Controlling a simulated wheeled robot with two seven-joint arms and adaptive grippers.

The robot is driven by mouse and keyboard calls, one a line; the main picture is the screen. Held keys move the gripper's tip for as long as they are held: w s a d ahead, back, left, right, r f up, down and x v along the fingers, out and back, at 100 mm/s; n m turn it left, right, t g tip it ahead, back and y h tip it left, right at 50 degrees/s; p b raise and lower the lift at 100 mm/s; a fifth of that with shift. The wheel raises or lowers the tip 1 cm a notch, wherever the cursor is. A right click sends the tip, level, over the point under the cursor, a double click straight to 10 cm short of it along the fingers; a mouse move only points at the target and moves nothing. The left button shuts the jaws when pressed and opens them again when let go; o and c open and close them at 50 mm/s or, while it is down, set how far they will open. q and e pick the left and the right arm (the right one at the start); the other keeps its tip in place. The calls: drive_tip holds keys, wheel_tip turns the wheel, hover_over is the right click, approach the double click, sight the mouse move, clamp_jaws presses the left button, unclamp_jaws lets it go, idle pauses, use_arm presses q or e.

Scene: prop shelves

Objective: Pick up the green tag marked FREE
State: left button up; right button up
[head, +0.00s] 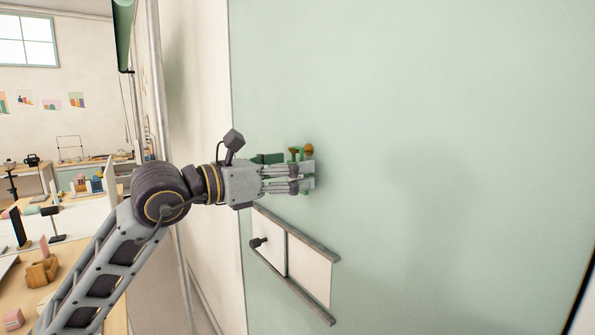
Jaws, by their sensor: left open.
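My left gripper (311,175) is open, its fingers pointing right at a pale green panel. A green piece (294,154) shows just above the fingers, beside a small brown-gold knob (308,150). A darker green piece (268,158) shows to its left, above the gripper's body. A little green also shows around the fingertips. The fingers and palm hide much of this spot. I cannot read the word FREE on any piece, so I cannot tell which is the tag. I cannot tell whether the fingers touch anything. My right gripper is not in view.
The pale green panel (450,130) fills the right side. Below the gripper, a white plate (309,270) sits between grey rails (295,289), with a dark knob (258,242) at its left. Cluttered wooden tables (75,268) stand at left. A vertical pipe (160,90) runs behind my arm.

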use_arm(q)
drive_tip(key=shift+x, duration=0.8)
drive_tip(key=shift+w+d, duration=0.1)
drive_tip(key=shift+d, duration=0.05)
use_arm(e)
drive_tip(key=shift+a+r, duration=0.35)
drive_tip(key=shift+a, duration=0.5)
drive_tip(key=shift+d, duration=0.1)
use_arm(q)
drive_tip(key=shift+c, duration=0.4)
drive_tip(key=c, duration=0.8)
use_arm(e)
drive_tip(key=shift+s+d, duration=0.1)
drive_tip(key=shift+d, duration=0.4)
